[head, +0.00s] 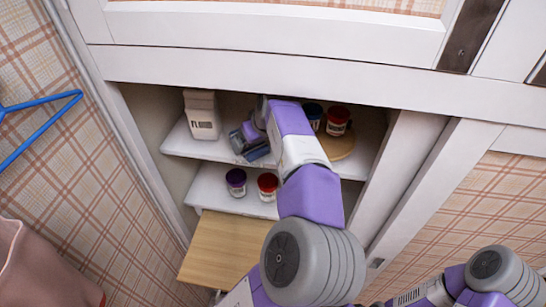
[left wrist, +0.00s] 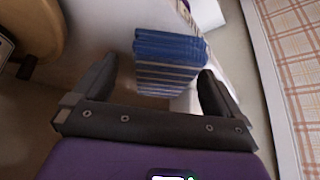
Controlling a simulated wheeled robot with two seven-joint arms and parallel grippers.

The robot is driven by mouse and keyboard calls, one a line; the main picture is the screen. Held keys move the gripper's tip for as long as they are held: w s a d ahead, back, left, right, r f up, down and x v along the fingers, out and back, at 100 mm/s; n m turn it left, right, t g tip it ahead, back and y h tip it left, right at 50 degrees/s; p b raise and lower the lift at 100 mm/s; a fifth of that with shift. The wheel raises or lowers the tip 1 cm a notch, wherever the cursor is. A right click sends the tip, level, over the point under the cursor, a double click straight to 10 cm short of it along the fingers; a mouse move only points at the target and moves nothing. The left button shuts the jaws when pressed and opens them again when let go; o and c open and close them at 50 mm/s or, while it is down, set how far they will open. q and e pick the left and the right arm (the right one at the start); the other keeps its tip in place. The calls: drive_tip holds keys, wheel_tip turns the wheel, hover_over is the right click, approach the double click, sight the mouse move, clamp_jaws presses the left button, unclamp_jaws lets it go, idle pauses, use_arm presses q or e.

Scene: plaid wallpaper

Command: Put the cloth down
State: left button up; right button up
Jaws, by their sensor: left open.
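The cloth (left wrist: 170,62) is blue with pale stripes and looks folded into a stack. In the left wrist view it lies between the two fingers, with a gap at the left finger; contact at the right finger is unclear. My left gripper (left wrist: 158,70) is open around it. In the head view my left arm reaches into the cabinet, and the gripper (head: 244,140) is at the upper shelf (head: 180,143). A bit of the blue cloth (head: 258,154) shows at the shelf's front edge. My right arm shows at the lower right; its gripper is out of view.
A white box (head: 202,112) stands left on the upper shelf. Purple-lidded (head: 236,182) and red-lidded (head: 267,186) jars stand below. A wooden panel (head: 220,248) juts out underneath.

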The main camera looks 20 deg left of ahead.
use_arm(q)
drive_tip(key=s+d, duration=0.6)
drive_tip(key=d, duration=0.2)
drive_tip(key=shift+d+r, duration=0.15)
drive_tip(key=shift+d, duration=0.2)
